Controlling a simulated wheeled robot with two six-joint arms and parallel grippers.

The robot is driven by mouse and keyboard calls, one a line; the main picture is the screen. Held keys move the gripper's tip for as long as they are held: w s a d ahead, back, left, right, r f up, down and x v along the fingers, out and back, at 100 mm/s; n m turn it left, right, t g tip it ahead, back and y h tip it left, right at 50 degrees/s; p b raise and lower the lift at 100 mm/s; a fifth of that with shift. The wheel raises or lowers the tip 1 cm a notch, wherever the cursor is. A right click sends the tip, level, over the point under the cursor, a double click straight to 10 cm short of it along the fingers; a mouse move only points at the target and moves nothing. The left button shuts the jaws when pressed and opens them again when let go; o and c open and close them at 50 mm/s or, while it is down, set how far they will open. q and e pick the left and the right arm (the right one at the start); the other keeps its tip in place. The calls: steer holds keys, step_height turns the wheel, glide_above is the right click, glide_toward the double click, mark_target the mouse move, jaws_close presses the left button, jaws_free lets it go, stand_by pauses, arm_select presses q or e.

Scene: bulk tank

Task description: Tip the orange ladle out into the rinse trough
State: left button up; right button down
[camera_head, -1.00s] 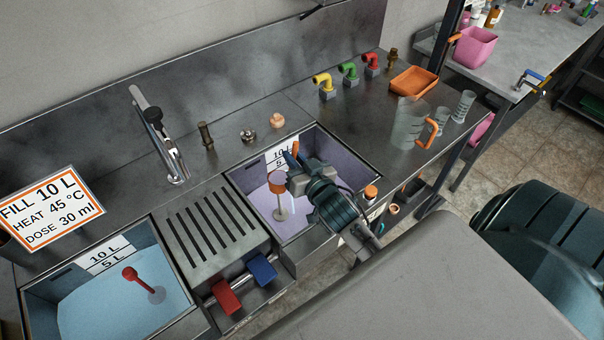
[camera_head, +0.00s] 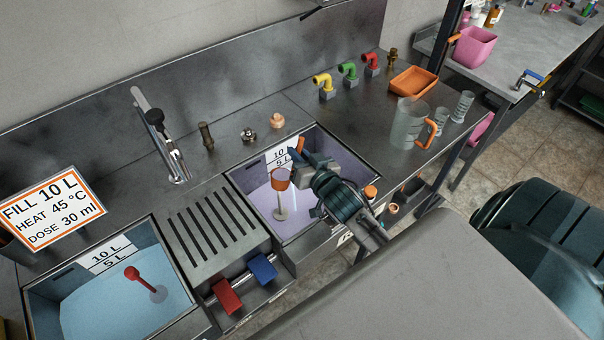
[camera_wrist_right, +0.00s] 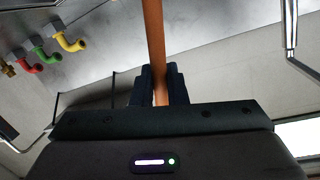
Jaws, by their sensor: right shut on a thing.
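My right gripper (camera_head: 302,160) is shut on the handle of the orange ladle (camera_head: 280,179). The handle also shows upright between the fingers in the right wrist view (camera_wrist_right: 154,45). The ladle's cup hangs over the right basin (camera_head: 240,183), which has a lavender inside and a 10 L / 5 L label. The cup's rim shows, but I cannot tell what is in it. A grey post (camera_head: 281,205) stands below the cup. No sign shows which basin is the rinse trough. My left gripper is not in view.
The left basin (camera_head: 190,306) holds light blue liquid and a red-topped stick (camera_head: 133,274). A slotted drainboard (camera_head: 207,226) lies between the basins. A clear jug (camera_head: 406,124) and an orange tray (camera_head: 413,81) stand right of the right basin. A tap (camera_head: 165,140) stands behind.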

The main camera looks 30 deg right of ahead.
steer(key=shift+w+d+m+g+y+p, duration=0.15)
steer(key=shift+w+d+m+g+p, duration=0.2)
steer(key=shift+d, duration=0.5)
steer(key=shift+w+d+m+g+y+p, duration=0.15)
steer(key=shift+w+d+m+p, duration=0.2)
steer(key=shift+d+m, duration=0.35)
stand_by(0.4)
steer(key=shift+w+d+f, duration=0.1)
steer(key=shift+d+f, duration=0.2)
steer(key=shift+d, duration=0.05)
steer(key=shift+w+d+f+m+g+b, duration=0.15)
steer(key=shift+w+d+f+m+b, duration=0.1)
steer(key=shift+d+f+b, duration=0.2)
steer(key=shift+w+d+f+m+g+b, duration=0.2)
steer(key=shift+d+f+b, duration=0.1)
steer(key=shift+d+b, duration=0.15)
steer(key=shift+w+d+f+m+g+y+b, duration=0.15)
steer(key=shift+d+f+m+g+y+b, duration=0.1)
steer(key=shift+d+m+y+b, duration=0.25)
stand_by(0.6)
steer(key=shift+w+d+f+m+g+y+b, duration=0.3)
steer(key=shift+d+f+m+b, duration=0.1)
steer(key=shift+d+m+b, duration=0.4)
stand_by(0.9)
steer(key=shift+a+f+b, duration=0.1)
steer(key=shift+f+b, duration=0.15)
steer(key=shift+b, duration=0.2)
